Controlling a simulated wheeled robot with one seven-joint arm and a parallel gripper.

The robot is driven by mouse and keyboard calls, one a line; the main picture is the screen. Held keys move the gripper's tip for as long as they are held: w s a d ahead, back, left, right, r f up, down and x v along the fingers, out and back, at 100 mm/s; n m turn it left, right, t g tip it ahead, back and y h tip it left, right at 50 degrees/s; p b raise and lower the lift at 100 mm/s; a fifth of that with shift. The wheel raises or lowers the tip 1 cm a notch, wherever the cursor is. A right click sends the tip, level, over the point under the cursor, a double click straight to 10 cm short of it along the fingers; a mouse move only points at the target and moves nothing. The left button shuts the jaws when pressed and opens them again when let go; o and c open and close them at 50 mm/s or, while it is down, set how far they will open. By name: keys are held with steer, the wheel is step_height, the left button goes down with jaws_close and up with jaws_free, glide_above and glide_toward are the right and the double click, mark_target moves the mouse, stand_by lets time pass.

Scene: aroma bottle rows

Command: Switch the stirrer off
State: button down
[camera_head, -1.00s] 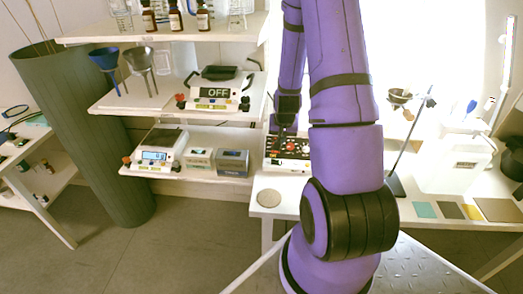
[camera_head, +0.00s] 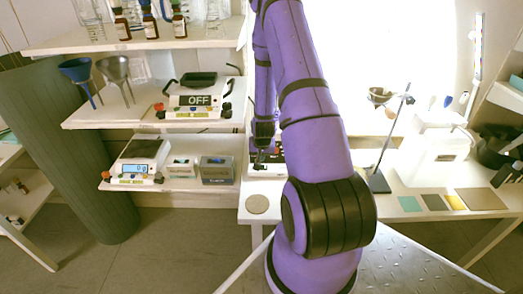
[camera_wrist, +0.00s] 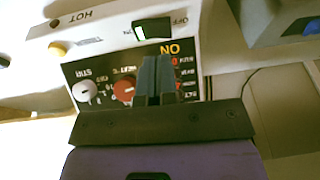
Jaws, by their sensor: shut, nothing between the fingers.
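The stirrer (camera_head: 277,171) stands on the white table, mostly hidden behind my arm in the head view. In the wrist view its control panel (camera_wrist: 85,72) appears upside down. It has a white knob (camera_wrist: 84,91), a red knob (camera_wrist: 124,89), a yellow knob (camera_wrist: 57,49) and a green-lit rocker switch (camera_wrist: 146,30) between the OFF and ON marks. My gripper (camera_wrist: 157,62) is shut and empty. Its tips overlap the dark panel beside the ON mark, below the rocker in the picture. Contact cannot be told. My gripper (camera_head: 260,160) also shows at the stirrer in the head view.
A device with an OFF label (camera_head: 198,100) sits on the middle shelf, with funnels (camera_head: 114,70) left of it. A ring stand (camera_head: 378,181) stands right of my arm.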

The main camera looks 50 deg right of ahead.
mark_target(262, 167)
steer(key=shift+w+a+f, duration=0.1)
steer(key=shift+f, duration=0.85)
steer(key=shift+w+a+f, duration=0.1)
steer(key=shift+f, duration=0.85)
steer(key=shift+a+f, duration=0.15)
steer(key=shift+f, duration=0.2)
steer(key=shift+w+a+f, duration=0.1)
steer(key=shift+a+f, duration=0.05)
steer(key=shift+a, duration=0.1)
